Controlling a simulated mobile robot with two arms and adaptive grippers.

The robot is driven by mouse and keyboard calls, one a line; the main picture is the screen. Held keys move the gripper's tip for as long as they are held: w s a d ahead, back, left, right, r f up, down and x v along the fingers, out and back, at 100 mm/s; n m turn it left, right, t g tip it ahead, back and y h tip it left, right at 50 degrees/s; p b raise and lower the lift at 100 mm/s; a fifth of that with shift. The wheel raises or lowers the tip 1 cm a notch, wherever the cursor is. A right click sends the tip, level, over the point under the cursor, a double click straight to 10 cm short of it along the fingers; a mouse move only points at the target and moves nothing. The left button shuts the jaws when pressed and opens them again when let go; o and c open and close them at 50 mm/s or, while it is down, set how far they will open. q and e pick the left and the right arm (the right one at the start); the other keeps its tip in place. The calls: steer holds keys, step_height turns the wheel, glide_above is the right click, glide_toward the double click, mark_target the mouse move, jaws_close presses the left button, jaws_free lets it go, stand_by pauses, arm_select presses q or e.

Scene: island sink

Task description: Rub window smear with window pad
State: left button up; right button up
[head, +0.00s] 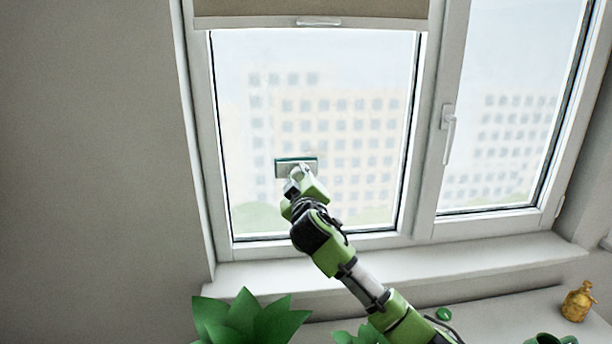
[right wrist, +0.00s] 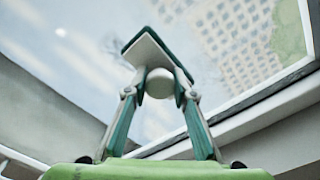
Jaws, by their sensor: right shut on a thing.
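The window pad (head: 297,161) is a flat white and green block with a rounded white knob. My right gripper (head: 296,182) is shut on the pad's knob and holds it up at the lower middle of the left window pane (head: 340,110). In the right wrist view the pad (right wrist: 150,50) sits beyond the two fingers of the gripper (right wrist: 158,85), with the glass behind it. I cannot tell whether the pad touches the glass. No distinct smear can be made out; the pane looks hazy. My left gripper is not in view.
The window sill (head: 400,262) runs below the window. A green leafy plant (head: 248,318) stands at the lower left. A window handle (head: 448,132) juts from the right sash, and a blind (head: 310,8) covers the pane's top.

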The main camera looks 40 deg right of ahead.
mark_target(277, 162)
steer(key=shift+w+a+f, duration=0.1)
steer(key=shift+w+a, duration=0.35)
steer(key=shift+a, duration=0.3)
steer(key=shift+w+a+r, duration=0.1)
steer(key=shift+w+a, duration=0.4)
steer(key=shift+a, duration=0.3)
steer(key=shift+w+a+f, duration=0.1)
steer(key=shift+w+a, duration=0.35)
steer(key=shift+a, duration=0.3)
steer(key=shift+d+r+p, duration=0.1)
steer(key=shift+r+p, duration=0.9)
steer(key=shift+r, duration=0.35)
steer(key=shift+s+d+f+p, duration=0.1)
steer(key=shift+s+d, duration=0.25)
steer(key=shift+d, duration=0.2)
steer(key=shift+s+d+p, duration=0.15)
steer(key=shift+s+d, duration=0.2)
steer(key=shift+d, duration=0.2)
steer(key=shift+s+d+f+p, duration=0.1)
steer(key=shift+s+d, duration=0.25)
steer(key=shift+d, duration=0.2)
steer(key=s+d, duration=0.2)
steer(key=d, duration=0.1)
steer(key=s+d+p, duration=0.1)
steer(key=s+d, duration=0.1)
steer(key=d, duration=0.2)
steer(key=s+d+p, duration=0.1)
steer(key=s+d, duration=0.2)
steer(key=d, duration=0.1)
steer(key=shift+d, duration=0.25)
